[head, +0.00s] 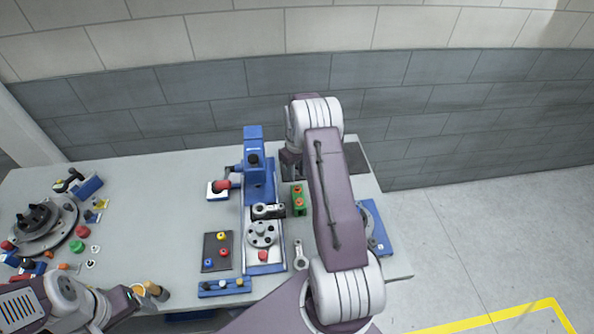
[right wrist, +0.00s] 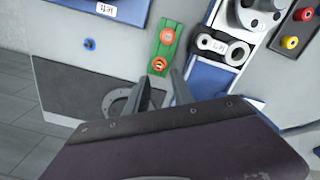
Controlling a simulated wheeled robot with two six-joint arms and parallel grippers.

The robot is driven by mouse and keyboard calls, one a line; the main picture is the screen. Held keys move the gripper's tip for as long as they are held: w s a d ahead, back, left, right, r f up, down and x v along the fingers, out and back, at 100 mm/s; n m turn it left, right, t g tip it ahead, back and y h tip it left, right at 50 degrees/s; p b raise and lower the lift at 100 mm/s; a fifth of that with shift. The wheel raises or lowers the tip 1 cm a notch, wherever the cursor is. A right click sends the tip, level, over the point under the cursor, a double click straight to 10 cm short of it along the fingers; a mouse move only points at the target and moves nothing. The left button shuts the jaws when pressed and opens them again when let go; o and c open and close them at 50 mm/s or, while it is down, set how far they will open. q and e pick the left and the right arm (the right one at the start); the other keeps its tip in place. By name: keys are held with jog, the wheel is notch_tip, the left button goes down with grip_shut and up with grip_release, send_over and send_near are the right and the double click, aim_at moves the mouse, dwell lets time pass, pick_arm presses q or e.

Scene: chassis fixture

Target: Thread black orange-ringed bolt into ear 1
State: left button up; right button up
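A green holder (head: 303,211) stands right of the blue fixture. It carries two orange-ringed bolts, and their rings show in the right wrist view, one near my fingertips (right wrist: 158,65) and one farther off (right wrist: 167,35). My right gripper (right wrist: 160,77) is open, its two fingers apart, with the nearer bolt just beyond the tips. No contact shows. In the head view this gripper is mostly behind my own wrist. A two-holed link part (right wrist: 222,46) sits on the fixture beside the holder. I cannot tell which spot is ear 1.
A blue press-like fixture (head: 254,180) stands mid-table. A dark tray (head: 217,251) with coloured knobs lies left of it. A loose grey link (head: 299,257) lies to its right. A round turntable (head: 42,225) and small parts crowd the left.

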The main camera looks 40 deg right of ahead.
aim_at(297, 187)
jog(key=f+b, duration=0.1)
jog(key=f, duration=0.1)
jog(key=f+b, duration=0.1)
jog(key=f, duration=0.1)
jog(key=f+b, duration=0.2)
jog(key=shift+s+d, duration=0.15)
jog(key=shift+s, duration=0.1)
jog(key=shift+w+f+b, duration=0.1)
jog(key=shift+f+b, duration=0.2)
jog(key=shift+f, duration=0.05)
jog(key=shift+w+f, duration=0.1)
jog(key=shift+r, duration=0.2)
jog(key=shift+c, duration=0.3)
grip_shut()
jog(key=shift+r, duration=0.15)
